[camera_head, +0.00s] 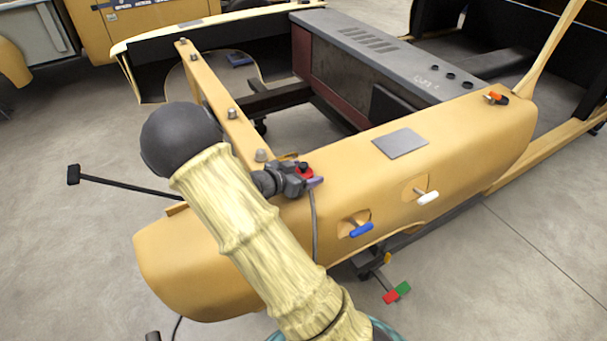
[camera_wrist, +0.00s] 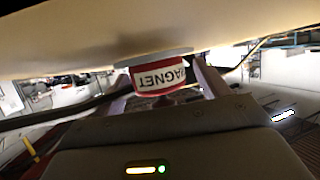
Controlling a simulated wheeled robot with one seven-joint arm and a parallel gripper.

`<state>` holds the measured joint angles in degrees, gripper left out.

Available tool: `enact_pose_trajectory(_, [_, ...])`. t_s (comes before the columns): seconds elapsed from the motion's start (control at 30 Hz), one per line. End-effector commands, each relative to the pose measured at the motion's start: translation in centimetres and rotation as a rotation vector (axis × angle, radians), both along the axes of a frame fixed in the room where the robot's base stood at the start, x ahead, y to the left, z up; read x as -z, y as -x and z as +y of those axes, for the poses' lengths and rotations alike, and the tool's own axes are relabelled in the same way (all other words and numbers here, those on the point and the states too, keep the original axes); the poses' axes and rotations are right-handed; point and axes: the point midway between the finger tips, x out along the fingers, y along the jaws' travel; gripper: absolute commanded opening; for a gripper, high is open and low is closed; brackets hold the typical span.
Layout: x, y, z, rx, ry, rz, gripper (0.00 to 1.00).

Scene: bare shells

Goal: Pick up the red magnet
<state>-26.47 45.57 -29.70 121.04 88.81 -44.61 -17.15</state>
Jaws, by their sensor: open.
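The red magnet (camera_wrist: 162,77), with a white label reading "MAGNET", is in the upper middle of the wrist view. It sits against a grey plate on the pale yellow body. My gripper (camera_wrist: 165,92) is open, with one finger on each side of the magnet. I cannot tell whether either finger touches it. The gripper partly hides the magnet there.
The yellow shell (camera_head: 455,140) carries a grey pad (camera_head: 400,143), a blue handle (camera_head: 361,230), a white handle (camera_head: 428,198) and an orange-tipped item (camera_head: 496,97). A long grey unit (camera_head: 400,60) stands behind. A red and green piece (camera_head: 397,292) is low in front. Floor at right is clear.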

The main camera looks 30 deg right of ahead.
Motion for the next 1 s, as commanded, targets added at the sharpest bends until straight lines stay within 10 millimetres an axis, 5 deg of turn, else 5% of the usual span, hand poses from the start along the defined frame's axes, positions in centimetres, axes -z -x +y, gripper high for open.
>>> enact_pose_trajectory(0.1, [0.0, 0.0, 0.0, 0.0, 0.0, 0.0, 0.7])
enact_pose_trajectory(0.4, [-0.1, 0.0, 0.0, 0.0, 0.001, -0.001, 0.17])
enact_pose_trajectory(0.73, [-0.6, 0.0, 0.0, 0.001, 0.0, -0.003, 0.17])
enact_pose_trajectory(1.0, [-4.3, -0.1, 0.0, 0.001, -0.001, -0.007, 0.17])
